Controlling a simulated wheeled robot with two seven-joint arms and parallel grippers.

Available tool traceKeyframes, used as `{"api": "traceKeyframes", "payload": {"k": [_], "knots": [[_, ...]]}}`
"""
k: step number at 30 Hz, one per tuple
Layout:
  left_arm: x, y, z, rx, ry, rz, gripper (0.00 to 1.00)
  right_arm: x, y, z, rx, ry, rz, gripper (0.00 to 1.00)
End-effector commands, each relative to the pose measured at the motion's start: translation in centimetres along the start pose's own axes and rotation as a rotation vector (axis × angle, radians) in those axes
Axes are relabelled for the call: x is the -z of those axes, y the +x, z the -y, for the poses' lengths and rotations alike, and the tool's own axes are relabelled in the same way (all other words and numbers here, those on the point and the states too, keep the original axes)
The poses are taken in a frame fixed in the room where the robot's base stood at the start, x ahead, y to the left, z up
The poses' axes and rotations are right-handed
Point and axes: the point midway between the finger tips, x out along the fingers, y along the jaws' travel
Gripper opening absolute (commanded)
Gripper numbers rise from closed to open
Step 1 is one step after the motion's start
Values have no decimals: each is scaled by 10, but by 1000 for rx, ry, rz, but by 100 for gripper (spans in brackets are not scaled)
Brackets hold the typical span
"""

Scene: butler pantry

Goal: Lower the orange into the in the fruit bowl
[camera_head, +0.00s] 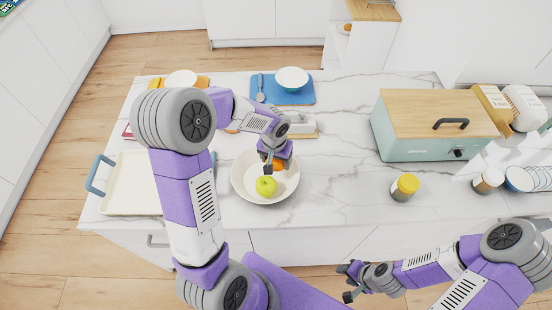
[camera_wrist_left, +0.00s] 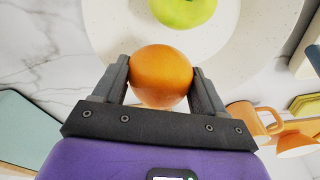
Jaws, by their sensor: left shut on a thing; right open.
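The orange (camera_wrist_left: 161,75) is held between the two fingers of my left gripper (camera_wrist_left: 162,84) in the left wrist view. In the head view the orange (camera_head: 279,164) shows just under my left gripper (camera_head: 272,164), over the fruit bowl. The fruit bowl (camera_head: 247,186) is wide, round and off-white, and stands on the marble counter. A green apple (camera_head: 266,186) lies in the bowl, and it also shows in the left wrist view (camera_wrist_left: 183,8). I cannot tell whether the orange touches the bowl. My right gripper (camera_head: 348,282) is open and empty in front of the counter, low at the right.
A cream tray (camera_head: 132,184) with blue handles lies left of the bowl. A blue board (camera_head: 283,88) with a white bowl (camera_head: 292,78) lies behind. A toaster oven (camera_head: 430,130) and a yellow-lidded jar (camera_head: 404,187) stand right. The counter between bowl and jar is clear.

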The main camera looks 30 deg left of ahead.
Motion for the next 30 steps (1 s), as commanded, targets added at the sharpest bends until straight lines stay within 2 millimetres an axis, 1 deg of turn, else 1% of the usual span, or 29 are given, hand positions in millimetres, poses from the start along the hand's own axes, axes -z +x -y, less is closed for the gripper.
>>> {"api": "traceKeyframes", "payload": {"k": [30], "knots": [[-2, 16, 0, 0, 0, -1, 35, 1, 14, -5, 0, 0, 0, 43]]}}
